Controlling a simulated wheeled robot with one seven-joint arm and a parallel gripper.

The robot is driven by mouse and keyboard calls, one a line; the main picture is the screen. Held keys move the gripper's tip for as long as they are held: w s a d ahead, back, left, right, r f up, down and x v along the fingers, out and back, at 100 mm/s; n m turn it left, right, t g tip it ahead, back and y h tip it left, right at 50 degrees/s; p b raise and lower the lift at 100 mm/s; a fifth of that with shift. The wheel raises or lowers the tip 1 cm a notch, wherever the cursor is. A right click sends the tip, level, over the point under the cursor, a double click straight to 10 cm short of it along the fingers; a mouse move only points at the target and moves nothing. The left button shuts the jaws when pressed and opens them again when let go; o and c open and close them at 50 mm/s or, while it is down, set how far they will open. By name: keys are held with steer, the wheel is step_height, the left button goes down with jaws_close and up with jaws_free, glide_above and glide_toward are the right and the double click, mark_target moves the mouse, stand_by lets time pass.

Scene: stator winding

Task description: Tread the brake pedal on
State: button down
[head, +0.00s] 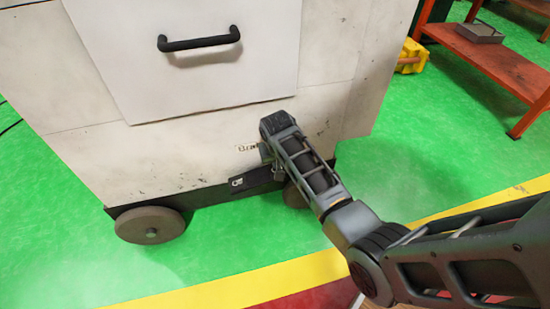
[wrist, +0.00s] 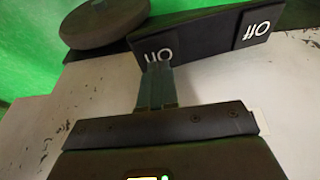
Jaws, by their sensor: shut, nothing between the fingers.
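The brake pedal (wrist: 205,38) is a dark bar low on the white cabinet, with white ON and OFF lettering, upside down in the wrist view. The OFF end (wrist: 258,28) is a square black pad at the right there. The ON lettering is at the left, right by the tips of my gripper (wrist: 158,72). My gripper is shut and empty; I cannot tell whether it touches the pedal. In the head view the pedal (head: 257,181) shows at the cabinet's bottom edge, its ON end partly hidden by my gripper (head: 267,158).
The white cabinet (head: 190,150) has a black handle (head: 198,42) and stands on wheels (head: 150,225). One wheel (wrist: 105,22) is beside the pedal in the wrist view. A red shelf (head: 490,65) and yellow box (head: 411,56) are at the upper right. Green floor lies around.

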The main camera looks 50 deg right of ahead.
steer(key=shift+s+d+f, duration=0.1)
steer(key=shift+d+f, duration=0.05)
steer(key=shift+f, duration=0.75)
steer(key=shift+s+d+f+t+y+p, duration=0.3)
steer(key=shift+d+t+y+p, duration=0.15)
steer(key=shift+y+p, duration=0.25)
steer(key=shift+s+d+f+m+t+y, duration=0.1)
steer(key=shift+d+f+m+t+y, duration=0.05)
steer(key=shift+f+t+y, duration=0.3)
steer(key=shift+s+d+f+m+t+y, duration=0.1)
steer(key=shift+d+f+m+t+y, duration=0.1)
steer(key=shift+f+y, duration=0.25)
steer(key=shift+s+d+f, duration=0.1)
steer(key=shift+f, duration=0.4)
steer(key=r+p, duration=0.5)
steer(key=shift+s+d, duration=0.2)
steer(key=shift+d, duration=0.15)
steer(key=s+p+v, duration=0.1)
steer(key=p+v, duration=0.2)
steer(key=v, duration=0.6)
steer(key=shift+d+f, duration=0.2)
steer(key=shift+d, duration=0.1)
steer(key=shift+w, duration=0.1)
